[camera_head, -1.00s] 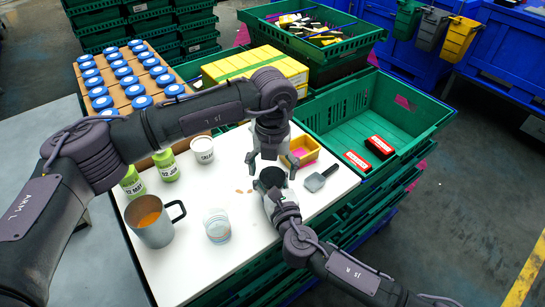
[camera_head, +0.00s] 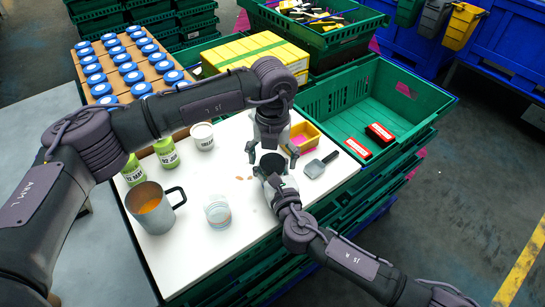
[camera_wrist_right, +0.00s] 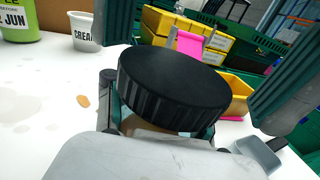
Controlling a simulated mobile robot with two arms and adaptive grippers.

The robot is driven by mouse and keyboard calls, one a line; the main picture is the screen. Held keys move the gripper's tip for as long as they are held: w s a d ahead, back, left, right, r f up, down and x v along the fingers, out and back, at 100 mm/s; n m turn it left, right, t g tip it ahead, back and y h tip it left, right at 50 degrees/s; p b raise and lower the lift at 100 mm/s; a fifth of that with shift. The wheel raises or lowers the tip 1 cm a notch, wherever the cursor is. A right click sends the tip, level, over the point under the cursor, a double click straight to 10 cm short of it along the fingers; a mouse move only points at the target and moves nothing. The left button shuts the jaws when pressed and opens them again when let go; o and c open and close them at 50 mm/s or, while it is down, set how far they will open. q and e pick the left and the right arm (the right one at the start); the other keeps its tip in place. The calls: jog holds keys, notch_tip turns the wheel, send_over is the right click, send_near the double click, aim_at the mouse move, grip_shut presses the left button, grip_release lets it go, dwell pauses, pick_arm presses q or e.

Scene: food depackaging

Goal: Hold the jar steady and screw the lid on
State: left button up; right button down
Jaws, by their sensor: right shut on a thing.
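The jar (camera_wrist_right: 150,128) is mostly hidden under its black lid (camera_wrist_right: 172,88), with a bit of its body showing below the rim in the right wrist view. The lid (camera_head: 272,164) sits on top of the jar; I cannot tell whether it is threaded. My right gripper (camera_head: 270,178) is shut around the jar below the lid, near the table's right side. My left gripper (camera_head: 272,152) points down from above, its fingers spread on either side of the lid. In the right wrist view its teal fingers stand apart from the lid.
On the white table stand a mug (camera_head: 150,210), a clear glass (camera_head: 217,211), a white tub (camera_head: 202,136) and green containers (camera_head: 166,153). A grey scoop (camera_head: 315,168) and a yellow bin (camera_head: 306,135) are right of the jar. A green crate (camera_head: 395,105) lies beyond.

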pick_arm(q)
jog(key=shift+r, duration=2.25)
jog(key=shift+o, duration=1.2)
notch_tip(320, 180, up, 12)
